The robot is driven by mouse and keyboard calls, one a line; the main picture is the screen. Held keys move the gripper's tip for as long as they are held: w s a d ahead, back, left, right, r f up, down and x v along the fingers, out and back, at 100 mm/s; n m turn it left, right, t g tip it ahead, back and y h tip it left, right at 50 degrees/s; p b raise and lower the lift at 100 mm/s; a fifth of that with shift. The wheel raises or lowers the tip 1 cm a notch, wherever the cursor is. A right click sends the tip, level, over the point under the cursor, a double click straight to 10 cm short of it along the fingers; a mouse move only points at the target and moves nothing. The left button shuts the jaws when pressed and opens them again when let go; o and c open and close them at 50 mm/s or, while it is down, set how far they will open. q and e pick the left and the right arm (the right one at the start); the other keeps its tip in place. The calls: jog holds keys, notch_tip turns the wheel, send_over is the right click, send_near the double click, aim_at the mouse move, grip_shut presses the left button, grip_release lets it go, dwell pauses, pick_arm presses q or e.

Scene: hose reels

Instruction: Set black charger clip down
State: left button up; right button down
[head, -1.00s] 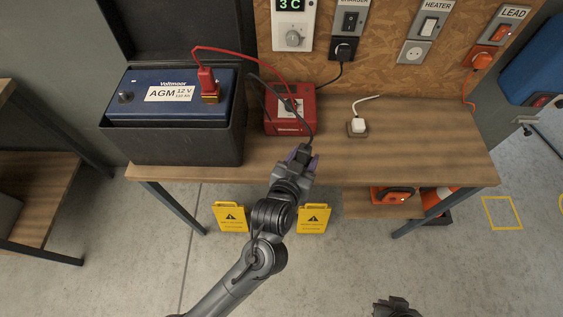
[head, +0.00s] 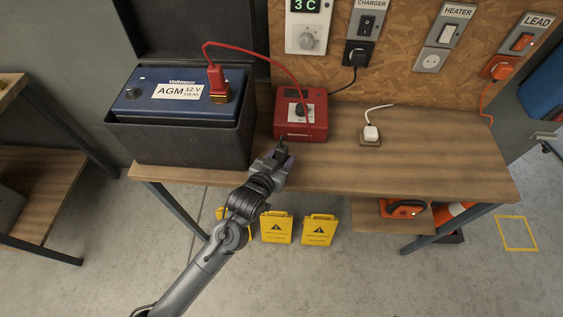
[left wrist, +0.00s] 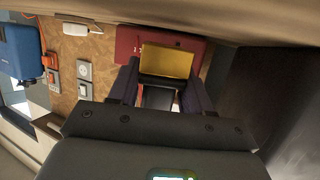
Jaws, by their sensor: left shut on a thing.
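The black charger clip (head: 282,144) is in my left gripper (head: 277,157), near the front of the bench and in front of the red charger (head: 300,119). In the left wrist view, the gripper (left wrist: 160,90) is shut on the clip's black body (left wrist: 158,98), and its brass-coloured jaw plate (left wrist: 166,62) shows beyond the fingers. I cannot tell whether the clip touches the bench top. The red clip (head: 217,80) sits on the right terminal of the blue battery (head: 170,99), with its red cable arching to the charger. My right gripper is out of view.
The battery stands in a black open-lidded case (head: 190,140) left of the clip. A white plug (head: 371,133) lies on the wooden bench (head: 440,165), which is clear to the right. Switches and sockets line the chipboard wall (head: 400,85). Yellow warning signs (head: 319,230) stand below.

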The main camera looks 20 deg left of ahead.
pick_arm(q)
jog(key=shift+f, duration=0.9)
jog(key=shift+f, duration=0.1)
jog(key=o, duration=1.1)
